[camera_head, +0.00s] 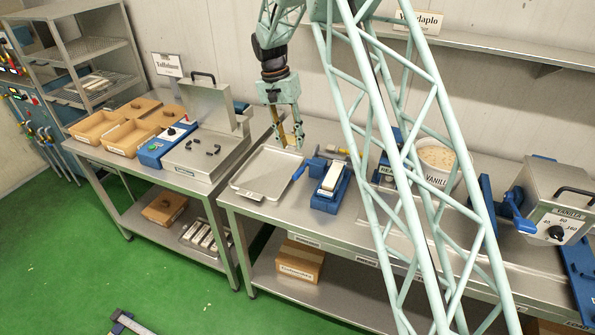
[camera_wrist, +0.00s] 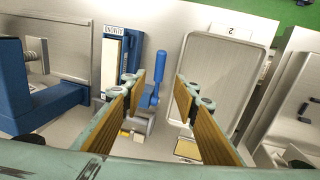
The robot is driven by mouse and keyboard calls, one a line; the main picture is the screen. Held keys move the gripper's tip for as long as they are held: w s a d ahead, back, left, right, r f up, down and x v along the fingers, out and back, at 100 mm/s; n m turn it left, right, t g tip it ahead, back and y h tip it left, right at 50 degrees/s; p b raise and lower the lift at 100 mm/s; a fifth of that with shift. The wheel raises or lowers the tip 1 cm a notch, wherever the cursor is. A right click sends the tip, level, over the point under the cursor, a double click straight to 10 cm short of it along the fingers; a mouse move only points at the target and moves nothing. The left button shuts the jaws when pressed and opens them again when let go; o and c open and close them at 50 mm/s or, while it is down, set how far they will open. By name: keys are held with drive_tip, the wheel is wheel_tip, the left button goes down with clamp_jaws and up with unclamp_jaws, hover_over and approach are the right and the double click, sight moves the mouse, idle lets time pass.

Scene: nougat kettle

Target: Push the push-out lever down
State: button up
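The lever is a blue handle (camera_head: 299,172) on the left side of a blue press-like fixture (camera_head: 325,203) that holds a white block (camera_head: 332,177). In the wrist view the blue lever (camera_wrist: 157,72) stands out from a grey pivot, beside the fixture's white block (camera_wrist: 112,60). My gripper (camera_head: 288,133) hangs above the back of the table, behind the metal tray and left of the lever. In the wrist view its two tan-padded fingers (camera_wrist: 158,88) are spread wide with nothing between them.
An empty metal tray (camera_head: 268,174) lies just left of the lever; it also shows in the wrist view (camera_wrist: 228,82). A white vanilla tub (camera_head: 437,165) stands to the right. A metal box with an open lid (camera_head: 205,152) is on the left table. Table space before the fixture is narrow.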

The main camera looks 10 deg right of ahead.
sight(298, 171)
drive_tip(key=shift+s+d+f+p, duration=0.1)
drive_tip(key=shift+s+d+f, duration=0.2)
drive_tip(key=shift+f, duration=1.9)
drive_tip(key=shift+s+d+f+p, duration=0.15)
drive_tip(key=shift+d+f, duration=0.3)
drive_tip(key=shift+f, duration=1.75)
drive_tip(key=shift+s+d+f+p, duration=0.1)
drive_tip(key=shift+s+d+f, duration=0.2)
drive_tip(key=shift+f, duration=1.9)
drive_tip(key=shift+w, duration=0.1)
drive_tip(key=shift+c, duration=0.3)
clamp_jaws()
